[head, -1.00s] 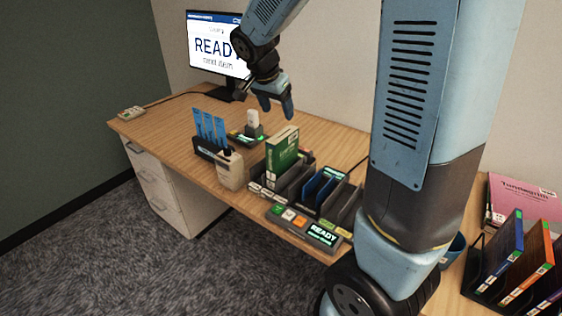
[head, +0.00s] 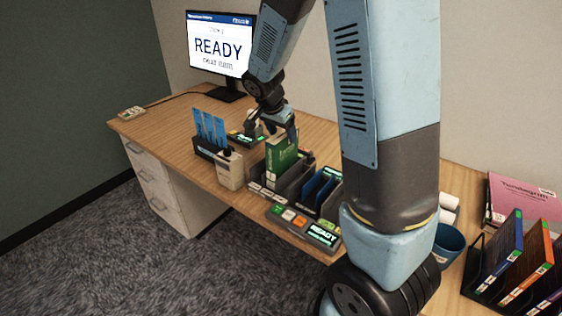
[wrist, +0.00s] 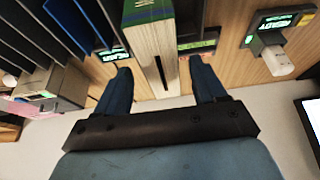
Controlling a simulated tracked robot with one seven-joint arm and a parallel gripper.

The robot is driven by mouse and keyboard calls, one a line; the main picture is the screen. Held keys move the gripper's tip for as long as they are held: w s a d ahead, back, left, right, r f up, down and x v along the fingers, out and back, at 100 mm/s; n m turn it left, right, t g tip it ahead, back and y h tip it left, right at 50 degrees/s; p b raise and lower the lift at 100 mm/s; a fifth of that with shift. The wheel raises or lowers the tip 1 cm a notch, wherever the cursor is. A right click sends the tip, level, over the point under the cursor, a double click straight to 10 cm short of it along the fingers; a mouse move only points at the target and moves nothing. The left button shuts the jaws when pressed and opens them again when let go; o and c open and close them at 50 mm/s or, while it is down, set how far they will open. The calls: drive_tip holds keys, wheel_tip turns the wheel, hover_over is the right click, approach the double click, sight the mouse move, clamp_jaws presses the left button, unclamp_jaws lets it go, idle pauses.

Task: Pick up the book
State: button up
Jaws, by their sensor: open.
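A green book (head: 279,155) stands upright in the left end of the dark slotted sorter on the desk. In the wrist view its green cover and pale page edge (wrist: 150,60) point toward my gripper. My gripper (head: 271,125) is open and empty, at the upper back edge of the book. In the wrist view the two blue fingers (wrist: 162,76) stand apart, one on each side of the book's line. Whether either finger touches it I cannot tell.
Blue dividers or folders (head: 318,187) fill the slots right of the book. A bottle (head: 230,170) and blue cards (head: 208,127) stand to the left. A white device (wrist: 278,60) sits close by. A monitor (head: 218,47) reads READY. More books (head: 500,250) stand in a rack at right.

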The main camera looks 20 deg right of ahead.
sight(281, 155)
drive_tip(key=x, duration=0.4)
drive_tip(key=shift+a, duration=0.1)
clamp_jaws()
idle(0.6)
